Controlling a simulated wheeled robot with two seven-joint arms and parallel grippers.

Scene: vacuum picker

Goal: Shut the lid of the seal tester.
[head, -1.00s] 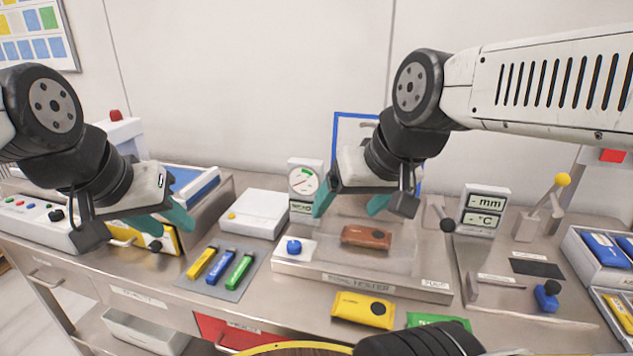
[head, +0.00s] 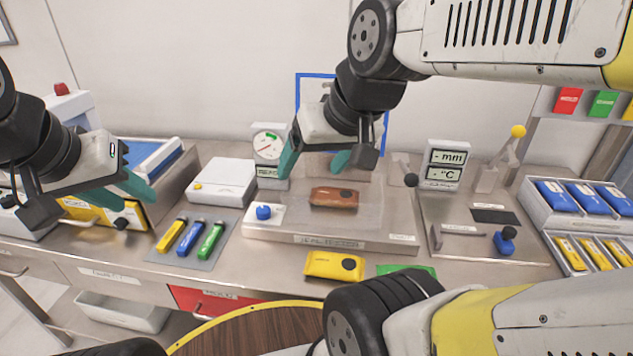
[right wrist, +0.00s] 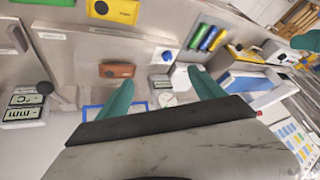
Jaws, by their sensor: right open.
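The seal tester (head: 390,242) is a low metal box on the bench with a brown packet (head: 334,197) on its top and a blue knob (head: 264,212) at its left. Its blue-framed clear lid (head: 298,100) stands raised at the back, partly hidden by my right arm. My right gripper (head: 316,160) is open and empty, above the tester's rear and in front of the lid. In the right wrist view its spread fingers (right wrist: 163,92) show, with part of the blue frame (right wrist: 92,108) beside one finger. My left gripper (head: 120,193) looks open and empty, above the left of the bench.
A gauge (head: 268,147) stands behind the tester's left. A display (head: 445,165) and a yellow-knobbed lever (head: 518,132) stand to the right. Three coloured tubes (head: 190,238) lie on a mat at left. A yellow packet (head: 328,265) lies in front of the tester.

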